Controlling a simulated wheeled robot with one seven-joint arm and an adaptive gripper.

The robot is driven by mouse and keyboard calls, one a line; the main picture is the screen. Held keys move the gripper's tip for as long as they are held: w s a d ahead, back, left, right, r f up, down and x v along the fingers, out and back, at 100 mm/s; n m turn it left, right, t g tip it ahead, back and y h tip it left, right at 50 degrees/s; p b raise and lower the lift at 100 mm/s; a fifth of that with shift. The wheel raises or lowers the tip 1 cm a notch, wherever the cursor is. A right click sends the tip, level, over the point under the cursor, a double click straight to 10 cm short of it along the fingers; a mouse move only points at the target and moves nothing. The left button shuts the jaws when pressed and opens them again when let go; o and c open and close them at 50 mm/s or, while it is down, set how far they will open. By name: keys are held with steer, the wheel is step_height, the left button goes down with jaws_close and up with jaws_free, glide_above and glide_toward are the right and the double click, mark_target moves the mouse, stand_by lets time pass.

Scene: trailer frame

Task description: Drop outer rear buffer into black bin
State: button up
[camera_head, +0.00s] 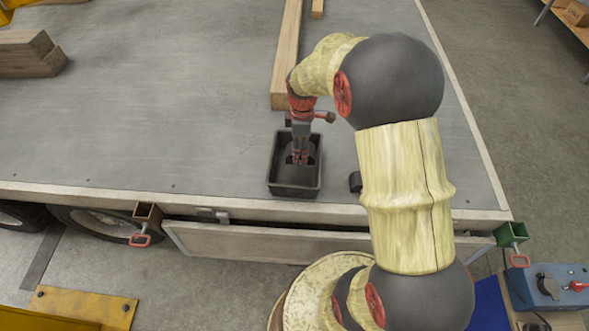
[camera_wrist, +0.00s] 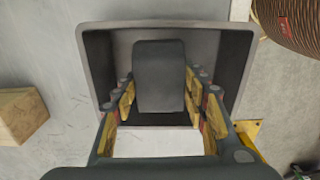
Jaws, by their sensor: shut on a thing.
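The black bin (camera_head: 274,178) stands on the trailer bed near its front edge; its rim also shows in the wrist view (camera_wrist: 88,60). My gripper (camera_head: 299,158) points down into the bin's opening. In the wrist view, my gripper (camera_wrist: 159,88) is shut on a dark grey rounded block, the buffer (camera_wrist: 160,72), with a finger on each side. The buffer is over or within the bin's opening; I cannot tell how far it is above the floor. A second small dark block (camera_head: 355,182) sits at the bed edge, right of the bin, partly behind my arm.
A long wooden beam (camera_head: 287,55) lies on the bed behind the bin. Stacked timber (camera_head: 28,53) lies at far left. A green bracket (camera_head: 511,234) and a blue control box (camera_head: 548,287) are at lower right. The bed left of the bin is clear.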

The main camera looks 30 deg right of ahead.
steer(key=o, duration=1.4)
steer(key=shift+o, duration=0.4)
step_height(320, 180, up, 12)
